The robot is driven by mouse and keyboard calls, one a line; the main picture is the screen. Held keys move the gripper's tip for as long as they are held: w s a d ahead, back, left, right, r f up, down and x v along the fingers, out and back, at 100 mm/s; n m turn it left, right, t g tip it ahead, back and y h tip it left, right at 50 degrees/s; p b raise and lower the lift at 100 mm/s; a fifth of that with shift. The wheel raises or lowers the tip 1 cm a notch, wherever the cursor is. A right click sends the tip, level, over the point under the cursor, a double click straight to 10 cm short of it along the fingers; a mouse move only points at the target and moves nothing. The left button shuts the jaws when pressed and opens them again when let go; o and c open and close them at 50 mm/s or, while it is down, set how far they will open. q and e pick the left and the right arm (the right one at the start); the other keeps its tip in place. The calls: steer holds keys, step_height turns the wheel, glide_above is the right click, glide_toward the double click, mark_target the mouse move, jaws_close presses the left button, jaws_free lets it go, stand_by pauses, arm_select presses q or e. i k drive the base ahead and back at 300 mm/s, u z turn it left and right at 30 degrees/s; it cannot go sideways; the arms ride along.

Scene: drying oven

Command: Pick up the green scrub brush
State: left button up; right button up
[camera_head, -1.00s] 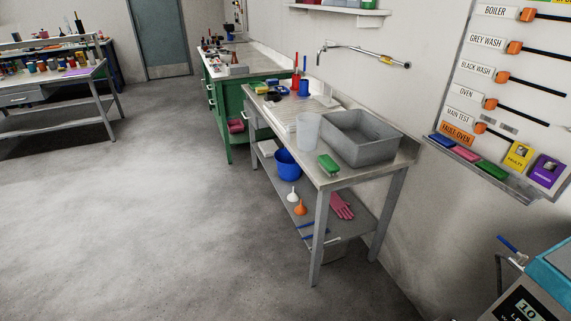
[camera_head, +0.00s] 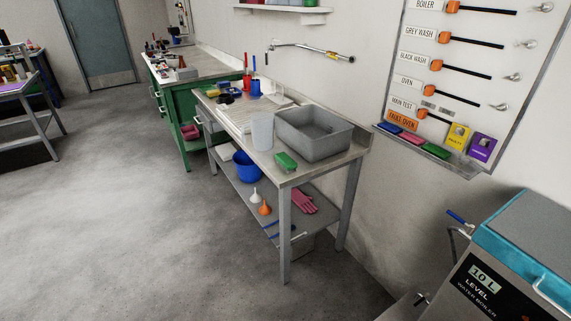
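The green scrub brush (camera_head: 286,162) lies on the near end of the steel sink table (camera_head: 301,178), close to its front edge. It is in front of the grey basin (camera_head: 313,135) and to the right of a translucent white beaker (camera_head: 262,131). Nothing covers it from this view. Neither of my grippers shows in the head view.
The table's lower shelf holds a blue bucket (camera_head: 246,166), two funnels and pink gloves (camera_head: 304,201). A green cabinet bench (camera_head: 183,105) adjoins it at the back. A water boiler (camera_head: 497,270) stands at lower right. The floor (camera_head: 120,230) in front of the table is clear.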

mark_target(283, 159)
steer(key=u, duration=0.25)
steer(key=i, duration=1.1)
steer(key=z, duration=1.6)
